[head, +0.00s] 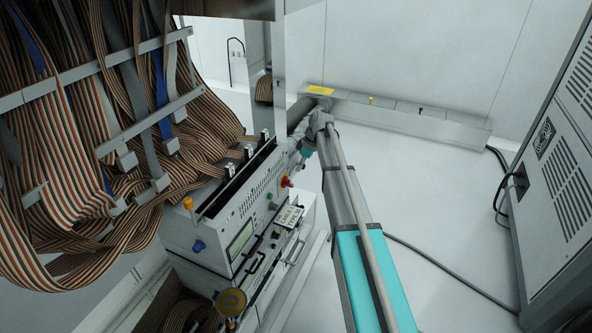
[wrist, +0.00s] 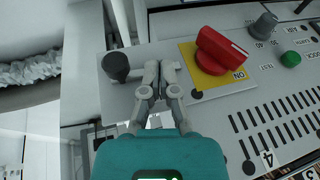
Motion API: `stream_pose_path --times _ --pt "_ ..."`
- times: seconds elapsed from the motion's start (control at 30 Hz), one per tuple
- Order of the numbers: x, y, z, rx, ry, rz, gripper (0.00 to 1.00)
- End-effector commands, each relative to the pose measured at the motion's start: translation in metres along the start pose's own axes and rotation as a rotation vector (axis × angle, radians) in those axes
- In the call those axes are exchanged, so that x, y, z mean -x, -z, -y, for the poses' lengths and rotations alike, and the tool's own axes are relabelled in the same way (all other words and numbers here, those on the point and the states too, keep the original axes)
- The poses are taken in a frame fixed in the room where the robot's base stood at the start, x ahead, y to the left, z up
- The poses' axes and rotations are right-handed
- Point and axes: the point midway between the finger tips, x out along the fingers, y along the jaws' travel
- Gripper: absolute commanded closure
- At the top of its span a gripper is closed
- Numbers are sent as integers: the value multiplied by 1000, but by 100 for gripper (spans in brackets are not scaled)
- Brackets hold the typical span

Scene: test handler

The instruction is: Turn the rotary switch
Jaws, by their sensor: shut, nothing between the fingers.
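A red rotary switch (wrist: 218,52) with a raised handle bar sits on a yellow plate, right of my gripper in the wrist view. "ON" is printed on the plate at its lower right. The handle bar lies slanted. A small red part on the yellow-marked panel also shows in the head view (head: 286,182). My gripper (wrist: 158,66) is shut and empty over the grey panel, between a dark round knob on the left and the red switch. It is apart from the switch. In the head view my arm reaches behind the panel's right side and the fingers cannot be made out.
The dark knob (wrist: 116,66) is close left of my fingers. A grey dial (wrist: 265,23) and a green button (wrist: 290,59) are farther right. Ribbon cables (head: 100,170) hang over the left side of the test unit (head: 205,235). Open floor (head: 440,210) lies right of my arm.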

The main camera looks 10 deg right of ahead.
Motion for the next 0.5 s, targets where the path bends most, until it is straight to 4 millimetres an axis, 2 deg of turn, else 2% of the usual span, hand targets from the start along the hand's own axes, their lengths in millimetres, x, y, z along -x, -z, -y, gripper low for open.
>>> stream_pose_path --times 0.03,0.5 --pt "10 1 -1 -1 0 0 100" --pt "55 0 -14 1 1 1 100"
